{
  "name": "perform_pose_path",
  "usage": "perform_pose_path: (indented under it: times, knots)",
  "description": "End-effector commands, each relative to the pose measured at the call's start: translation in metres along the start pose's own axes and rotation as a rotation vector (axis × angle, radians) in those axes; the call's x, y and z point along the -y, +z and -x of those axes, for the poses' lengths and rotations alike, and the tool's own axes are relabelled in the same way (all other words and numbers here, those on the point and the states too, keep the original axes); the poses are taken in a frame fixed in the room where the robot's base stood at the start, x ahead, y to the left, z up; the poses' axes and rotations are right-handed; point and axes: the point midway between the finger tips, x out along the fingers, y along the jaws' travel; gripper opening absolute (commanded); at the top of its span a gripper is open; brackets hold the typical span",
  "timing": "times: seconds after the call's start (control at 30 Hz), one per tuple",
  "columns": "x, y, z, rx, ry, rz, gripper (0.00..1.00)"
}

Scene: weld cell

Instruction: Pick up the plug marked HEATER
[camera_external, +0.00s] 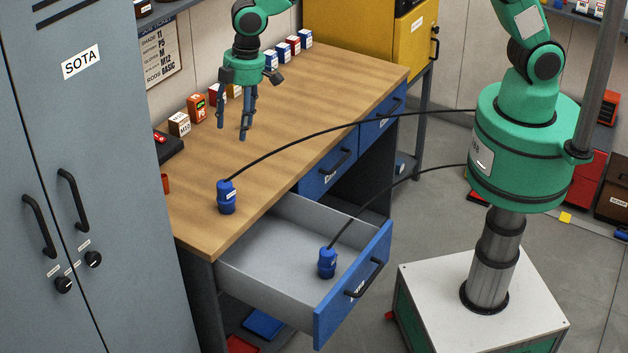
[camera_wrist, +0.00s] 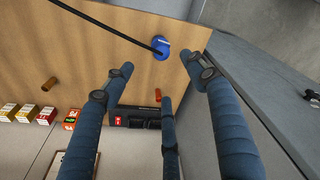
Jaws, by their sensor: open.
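Two blue plugs on black cables show in the external view. One plug (camera_external: 227,198) stands upright on the wooden workbench (camera_external: 300,105) near its front edge. The other plug (camera_external: 327,263) stands inside the open drawer (camera_external: 270,245). I cannot read a marking on either, so I cannot tell which is HEATER. My gripper (camera_external: 234,130) is open and empty above the bench, behind the bench plug and apart from it. In the wrist view a blue plug (camera_wrist: 160,50) on the bench shows beyond my spread fingers (camera_wrist: 162,82).
The cables run from the plugs rightward to my body. Small boxes (camera_external: 197,107) line the bench's back edge. A black case (camera_external: 168,147) and an orange cylinder (camera_external: 165,183) are at its left, by the grey cabinet (camera_external: 95,150). The bench's middle is mostly clear.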

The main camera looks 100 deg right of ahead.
Motion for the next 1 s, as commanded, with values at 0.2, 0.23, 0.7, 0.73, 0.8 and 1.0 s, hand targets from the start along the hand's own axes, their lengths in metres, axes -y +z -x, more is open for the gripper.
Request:
perform_pose_path:
  times: [0.2, 0.23, 0.7, 0.73, 0.8, 1.0]
  knots:
    - [-0.007, -0.017, -0.042, 0.026, -0.007, 0.013, 0.57]
    - [-0.008, -0.018, -0.046, 0.028, -0.008, 0.014, 0.57]
    - [-0.011, -0.023, -0.066, 0.037, -0.010, 0.019, 0.57]
    - [-0.011, -0.023, -0.066, 0.037, -0.010, 0.019, 0.57]
    - [-0.011, -0.023, -0.066, 0.037, -0.010, 0.019, 0.57]
    - [-0.010, -0.022, -0.074, 0.038, -0.011, 0.019, 0.57]
